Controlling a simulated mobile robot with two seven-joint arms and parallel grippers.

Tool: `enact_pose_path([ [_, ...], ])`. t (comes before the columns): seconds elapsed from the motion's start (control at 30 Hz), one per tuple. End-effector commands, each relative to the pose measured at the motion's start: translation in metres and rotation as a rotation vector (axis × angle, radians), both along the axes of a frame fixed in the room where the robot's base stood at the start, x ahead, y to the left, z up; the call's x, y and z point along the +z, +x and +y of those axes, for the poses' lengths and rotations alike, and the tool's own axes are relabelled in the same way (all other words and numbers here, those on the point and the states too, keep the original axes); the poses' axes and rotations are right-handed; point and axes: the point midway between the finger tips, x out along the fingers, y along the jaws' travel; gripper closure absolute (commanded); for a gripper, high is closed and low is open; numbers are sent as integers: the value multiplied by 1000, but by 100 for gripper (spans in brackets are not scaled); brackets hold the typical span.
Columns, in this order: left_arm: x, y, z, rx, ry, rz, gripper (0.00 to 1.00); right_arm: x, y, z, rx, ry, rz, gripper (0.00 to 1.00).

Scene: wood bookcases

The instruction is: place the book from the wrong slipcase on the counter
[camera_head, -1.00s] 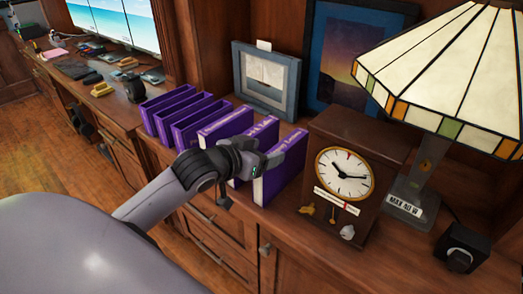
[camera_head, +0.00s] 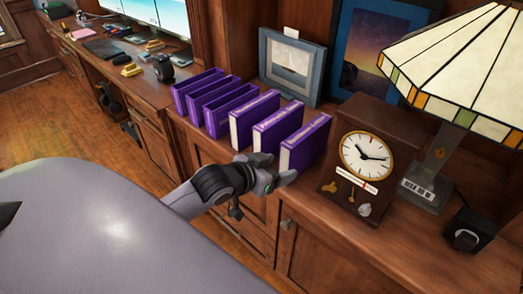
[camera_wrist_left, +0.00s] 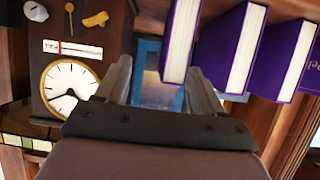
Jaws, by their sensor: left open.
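Three filled purple slipcases with pale book edges stand upright in a row on the wooden counter (camera_head: 425,240): left (camera_head: 255,117), middle (camera_head: 278,128) and right (camera_head: 308,146). Three empty-looking purple slipcases, at left (camera_head: 197,88), centre (camera_head: 213,100) and right (camera_head: 231,112), stand to their left. My left gripper (camera_head: 286,172) is open and empty, just in front of and below the right filled slipcase. My right gripper is out of view.
A wooden clock (camera_head: 376,150) stands close to the right of the filled slipcases, with a stained-glass lamp (camera_head: 465,65) beyond it. Framed pictures (camera_head: 290,65) lean behind. A small black box (camera_head: 467,231) sits at right. The counter's front right is clear.

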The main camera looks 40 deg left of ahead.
Motion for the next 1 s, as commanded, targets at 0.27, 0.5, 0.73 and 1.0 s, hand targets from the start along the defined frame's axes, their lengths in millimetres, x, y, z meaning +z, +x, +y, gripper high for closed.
enact_pose_path([
  [0.27, -128, -112, -54, -52, 9, 138, 32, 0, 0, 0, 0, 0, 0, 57],
  [0.5, -164, -170, -77, -71, 30, 183, 32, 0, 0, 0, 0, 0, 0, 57],
  [0.73, -166, -174, -79, -74, 35, 186, 32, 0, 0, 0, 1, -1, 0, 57],
  [1.0, -166, -174, -78, -74, 34, 186, 32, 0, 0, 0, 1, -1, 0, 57],
])
